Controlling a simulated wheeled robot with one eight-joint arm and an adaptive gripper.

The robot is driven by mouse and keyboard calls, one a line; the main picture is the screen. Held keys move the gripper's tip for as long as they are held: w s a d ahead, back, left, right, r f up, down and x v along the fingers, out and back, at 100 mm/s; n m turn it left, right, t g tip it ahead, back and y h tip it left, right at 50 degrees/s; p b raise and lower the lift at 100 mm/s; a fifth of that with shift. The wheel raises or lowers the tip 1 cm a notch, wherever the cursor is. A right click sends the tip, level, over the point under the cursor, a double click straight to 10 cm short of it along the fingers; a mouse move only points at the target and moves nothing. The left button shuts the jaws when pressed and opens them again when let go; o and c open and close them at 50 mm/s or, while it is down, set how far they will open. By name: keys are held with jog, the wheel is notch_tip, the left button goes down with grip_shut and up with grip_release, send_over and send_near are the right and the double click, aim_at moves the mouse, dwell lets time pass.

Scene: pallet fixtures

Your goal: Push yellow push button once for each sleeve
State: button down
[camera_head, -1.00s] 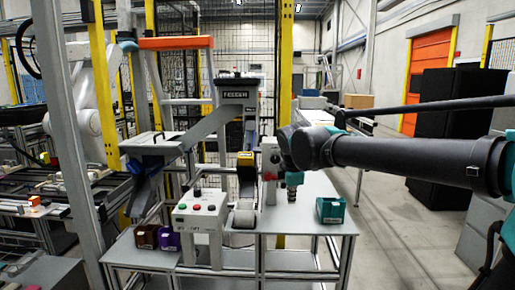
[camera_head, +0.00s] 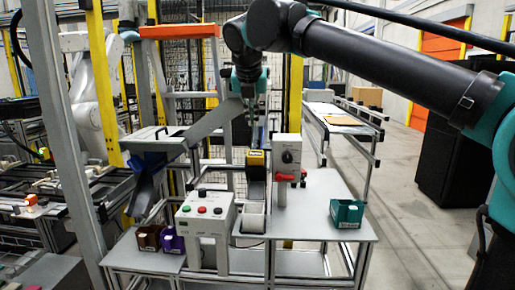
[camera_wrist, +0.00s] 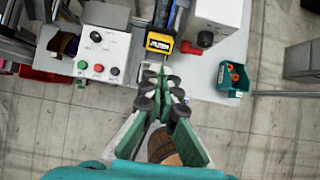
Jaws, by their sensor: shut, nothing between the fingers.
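A yellow block with a dark label (camera_head: 256,158) stands at the middle of the station; it also shows in the wrist view (camera_wrist: 159,42). I cannot make out a separate yellow button on it. A teal bin (camera_head: 347,213) sits on the right of the table. In the wrist view this bin (camera_wrist: 233,78) holds orange ring-shaped parts, which may be the sleeves. My gripper (camera_head: 250,112) points down, raised behind and above the yellow block in the picture. In the wrist view my gripper (camera_wrist: 155,72) is shut and empty, its tips just below the yellow block.
A control box (camera_head: 206,213) with red, green and dark buttons stands left of the yellow block. A grey box with a black knob (camera_head: 288,157) stands right of it. A grey chute (camera_head: 205,127) runs behind. Brown (camera_head: 148,238) and purple (camera_head: 170,240) bins sit front left.

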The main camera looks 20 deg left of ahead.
aim_at(256, 153)
jog(key=x, duration=1.4)
jog(key=shift+f, duration=0.1)
jog(key=x, duration=0.5)
dwell(0.9)
jog(key=v, duration=1.4)
dwell(1.0)
